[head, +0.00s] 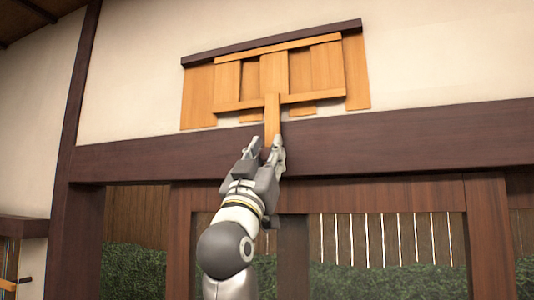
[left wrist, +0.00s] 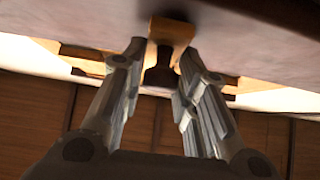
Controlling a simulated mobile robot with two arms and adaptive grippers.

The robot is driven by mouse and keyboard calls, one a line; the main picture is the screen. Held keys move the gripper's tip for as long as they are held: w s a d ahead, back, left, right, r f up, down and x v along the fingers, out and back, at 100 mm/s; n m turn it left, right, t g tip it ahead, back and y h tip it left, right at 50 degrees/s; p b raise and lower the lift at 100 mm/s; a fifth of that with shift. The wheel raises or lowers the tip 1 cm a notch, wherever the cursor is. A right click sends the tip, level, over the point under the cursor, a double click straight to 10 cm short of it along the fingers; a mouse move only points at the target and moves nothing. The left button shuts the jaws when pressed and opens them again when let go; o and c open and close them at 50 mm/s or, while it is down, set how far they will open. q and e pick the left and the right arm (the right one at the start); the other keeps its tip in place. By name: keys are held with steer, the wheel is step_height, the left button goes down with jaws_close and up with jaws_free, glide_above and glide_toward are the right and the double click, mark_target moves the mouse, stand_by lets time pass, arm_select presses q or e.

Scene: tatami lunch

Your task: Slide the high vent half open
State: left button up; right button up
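The high vent (head: 198,98) is a light wooden panel of upright boards and gaps, set in the white wall under a dark top rail. A wooden pull handle (head: 272,112) hangs from the middle of its lower bar. My left gripper (head: 267,146) reaches up from below to the handle's lower end. The handle's lower end is partly hidden by the fingers in the head view. My right gripper is not in view.
A dark wooden beam (head: 400,140) runs across the wall just below the vent, behind my left gripper. Below it are a dark-framed opening (head: 488,230), a slatted fence and green hedge (head: 345,280). The wall around the vent is bare.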

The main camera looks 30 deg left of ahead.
arm_select(q)
jaws_close()
steer(key=shift+a, duration=0.1)
steer(key=a, duration=0.3)
steer(key=shift+s+a+b, duration=0.1)
steer(key=shift+s+b, duration=0.3)
steer(key=o, duration=0.6)
jaws_free()
steer(key=shift+c, duration=0.2)
steer(key=shift+o, duration=0.6)
steer(key=shift+d, duration=0.3)
steer(key=shift+a+f, duration=0.1)
steer(key=shift+a, duration=0.05)
